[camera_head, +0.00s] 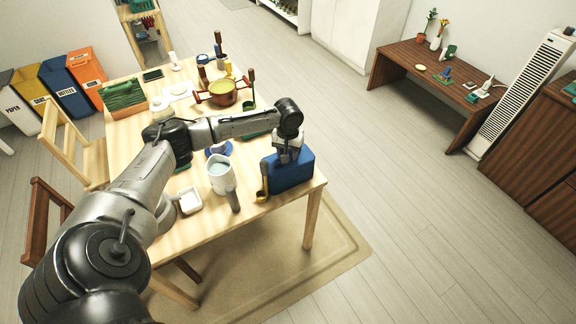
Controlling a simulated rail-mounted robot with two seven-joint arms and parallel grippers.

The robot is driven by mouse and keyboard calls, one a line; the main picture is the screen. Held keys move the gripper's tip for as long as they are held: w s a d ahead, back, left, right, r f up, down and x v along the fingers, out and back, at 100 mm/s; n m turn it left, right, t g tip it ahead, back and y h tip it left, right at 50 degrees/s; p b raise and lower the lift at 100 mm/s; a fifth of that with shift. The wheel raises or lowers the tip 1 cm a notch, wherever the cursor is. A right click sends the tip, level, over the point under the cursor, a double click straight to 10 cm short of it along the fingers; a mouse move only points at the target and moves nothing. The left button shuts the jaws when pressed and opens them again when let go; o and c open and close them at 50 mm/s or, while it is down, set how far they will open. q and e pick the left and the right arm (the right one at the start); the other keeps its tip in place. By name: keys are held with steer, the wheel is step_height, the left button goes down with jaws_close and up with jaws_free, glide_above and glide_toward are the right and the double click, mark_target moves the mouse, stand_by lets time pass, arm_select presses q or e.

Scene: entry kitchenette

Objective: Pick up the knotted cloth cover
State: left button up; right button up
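A blue, block-shaped thing (292,176) stands near the right front corner of the wooden table (225,222). It may be the knotted cloth cover, but I cannot make out a knot; its top is partly hidden by my gripper. My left arm reaches in from the lower left across the table. Its gripper (288,155) points down at the top of the blue thing, touching it or very close. The fingers are too small and too hidden to show whether they are open or shut on it. My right gripper is not in view.
A white pitcher (220,175), a white square dish (189,201) and a red pot (222,94) are on the table. Chairs stand at its left. The floor to the right is clear up to a brown bench (432,72).

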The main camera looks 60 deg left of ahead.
arm_select(q)
steer(key=c, duration=0.7)
steer(key=shift+o, duration=0.2)
steer(key=shift+r, duration=0.1)
